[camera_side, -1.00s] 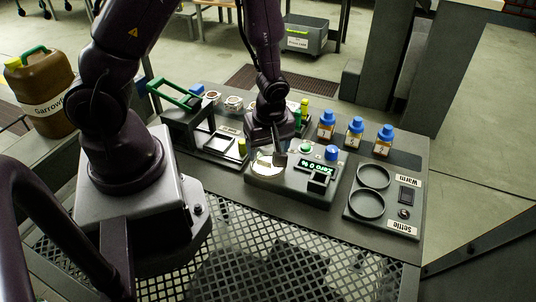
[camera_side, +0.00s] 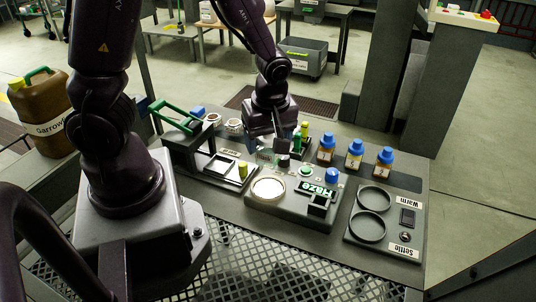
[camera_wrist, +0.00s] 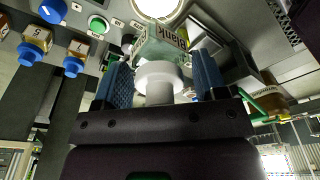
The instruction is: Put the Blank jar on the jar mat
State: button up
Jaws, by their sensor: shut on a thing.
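My gripper (camera_side: 275,147) is shut on the Blank jar (camera_side: 265,156), a small pale-green glass jar. In the wrist view my gripper (camera_wrist: 163,76) has its blue pads on either side of the jar's white lid, and the jar (camera_wrist: 170,46) shows its "Blank" label. The jar hangs above and behind the meter's round lit plate (camera_side: 268,189), clear of it. White-lidded jars (camera_side: 235,126) stand behind and left of my gripper. I cannot tell for certain which surface is the jar mat; those jars cover part of the panel there.
Blue-capped bottles (camera_side: 355,155) stand at the back right. The Warm/Settle block (camera_side: 372,226) has two empty rings.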

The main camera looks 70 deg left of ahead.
jog(key=shift+r+m, duration=0.3)
jog(key=shift+r, duration=0.45)
jog(key=shift+r+m, duration=0.1)
jog(key=shift+m, duration=0.5)
jog(key=m, duration=0.2)
jog(key=w+m, duration=0.1)
jog(key=shift+d+r+t, duration=0.2)
jog(key=shift+d+t, duration=0.1)
jog(key=shift+t, duration=0.1)
jog(key=w+d+r+m+h, duration=0.15)
jog(key=w+m, duration=0.25)
jog(key=m, duration=0.4)
jog(key=n+y, duration=0.2)
jog(key=n, duration=1)
send_over(282, 234)
jog(key=d+x, duration=0.1)
jog(key=x, duration=0.6)
jog(key=shift+n+g+h, duration=0.25)
jog(key=shift+n+g, duration=0.15)
jog(key=shift+s+d+f, duration=0.1)
jog(key=shift+f, duration=1.95)
jog(key=shift+s+d+f, duration=0.15)
jog(key=shift+f, duration=1.95)
